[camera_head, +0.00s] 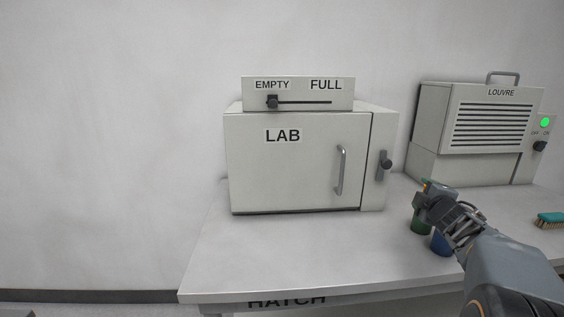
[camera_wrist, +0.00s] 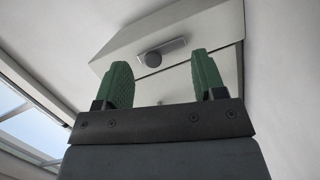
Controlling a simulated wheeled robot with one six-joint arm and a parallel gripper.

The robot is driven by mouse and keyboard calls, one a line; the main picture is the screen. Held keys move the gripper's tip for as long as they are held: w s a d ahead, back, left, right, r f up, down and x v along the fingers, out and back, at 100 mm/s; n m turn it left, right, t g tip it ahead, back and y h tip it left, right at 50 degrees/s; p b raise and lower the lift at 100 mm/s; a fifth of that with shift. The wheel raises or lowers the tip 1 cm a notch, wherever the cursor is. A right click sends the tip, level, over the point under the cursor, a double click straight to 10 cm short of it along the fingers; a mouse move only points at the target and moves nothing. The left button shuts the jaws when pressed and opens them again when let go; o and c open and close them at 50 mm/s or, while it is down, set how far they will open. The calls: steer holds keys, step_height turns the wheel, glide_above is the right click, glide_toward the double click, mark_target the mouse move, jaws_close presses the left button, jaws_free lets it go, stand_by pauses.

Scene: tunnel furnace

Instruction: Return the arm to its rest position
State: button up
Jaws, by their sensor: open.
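My gripper (camera_wrist: 163,82) is open in the wrist view, with two green ridged fingers apart and nothing between them. In the head view my gripper (camera_head: 427,185) is raised over the right part of the table, at the end of my grey arm, which reaches in from the lower right. It is small there and its fingers are hard to make out.
The LAB furnace (camera_head: 290,165) stands left of my gripper, its door shut. A LOUVRE unit (camera_head: 490,120) with a green light stands behind. The table's front left is clear.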

steer(key=s+d+f+m+g+h+p, duration=0.1)
steer(key=s+f+m+g+h+p, duration=0.15)
steer(key=s+f+m+g, duration=0.4)
steer(key=s+a+m+g+p, duration=0.4)
steer(key=s+a+m, duration=0.3)
steer(key=a, duration=0.1)
steer(key=s+a+r+g+y+p, duration=0.1)
steer(key=s+a+r+y+p, duration=0.2)
steer(key=a, duration=0.6)
steer(key=s+a+r+g+y+p, duration=0.1)
steer(key=s+a+r+y+p, duration=0.2)
steer(key=s+a+p, duration=0.4)
steer(key=shift+s+a, duration=0.5)
steer(key=shift+a, duration=0.7)
